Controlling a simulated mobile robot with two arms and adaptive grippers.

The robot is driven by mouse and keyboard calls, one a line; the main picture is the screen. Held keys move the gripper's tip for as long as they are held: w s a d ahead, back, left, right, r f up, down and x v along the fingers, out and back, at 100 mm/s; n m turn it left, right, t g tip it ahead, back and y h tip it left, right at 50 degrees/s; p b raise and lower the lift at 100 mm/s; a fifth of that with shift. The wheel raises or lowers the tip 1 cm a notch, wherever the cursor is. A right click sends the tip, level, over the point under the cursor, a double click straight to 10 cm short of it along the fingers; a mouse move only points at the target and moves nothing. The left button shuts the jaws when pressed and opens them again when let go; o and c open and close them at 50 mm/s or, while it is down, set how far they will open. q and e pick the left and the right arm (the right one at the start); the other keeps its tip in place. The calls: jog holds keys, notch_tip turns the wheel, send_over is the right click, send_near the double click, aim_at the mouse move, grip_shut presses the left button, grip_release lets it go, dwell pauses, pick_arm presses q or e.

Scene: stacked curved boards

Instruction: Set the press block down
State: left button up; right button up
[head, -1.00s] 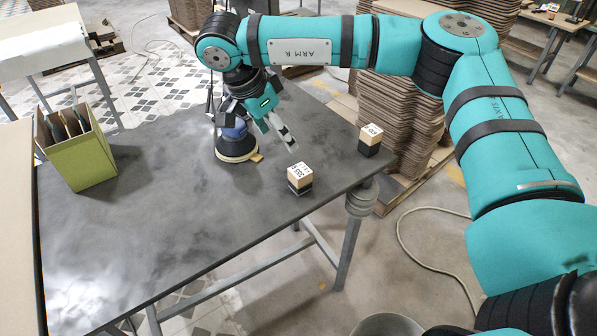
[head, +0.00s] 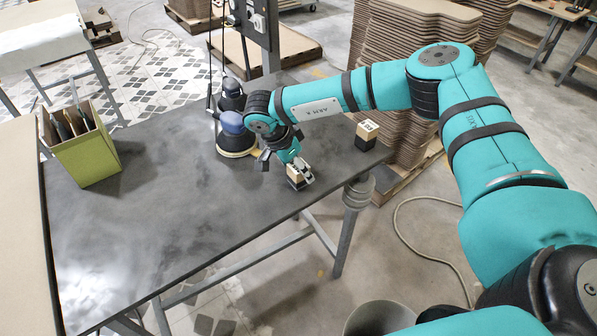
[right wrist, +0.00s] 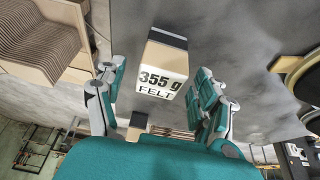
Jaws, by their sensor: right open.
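A press block (head: 294,184), pale wood with a dark base, stands on the grey table near its front right edge. In the right wrist view the block (right wrist: 165,68) shows a label reading "355 g FELT". My right gripper (head: 301,172) is over this block in the head view. In the right wrist view the open fingers of my right gripper (right wrist: 158,85) are on either side of the block, with visible gaps. A second, similar block (head: 366,134) stands at the table's right corner. My left gripper is not in view.
A sander (head: 236,136) with a blue top stands just left of my right gripper. A green box (head: 88,158) with items inside is on the table's left. Stacked curved boards (head: 400,60) stand behind the table's right edge. The middle of the table (head: 180,220) is clear.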

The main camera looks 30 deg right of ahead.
jog(key=shift+d+f, duration=0.15)
jog(key=shift+f, duration=0.2)
jog(key=shift+c, duration=0.2)
jog(key=shift+r, duration=0.1)
grip_shut()
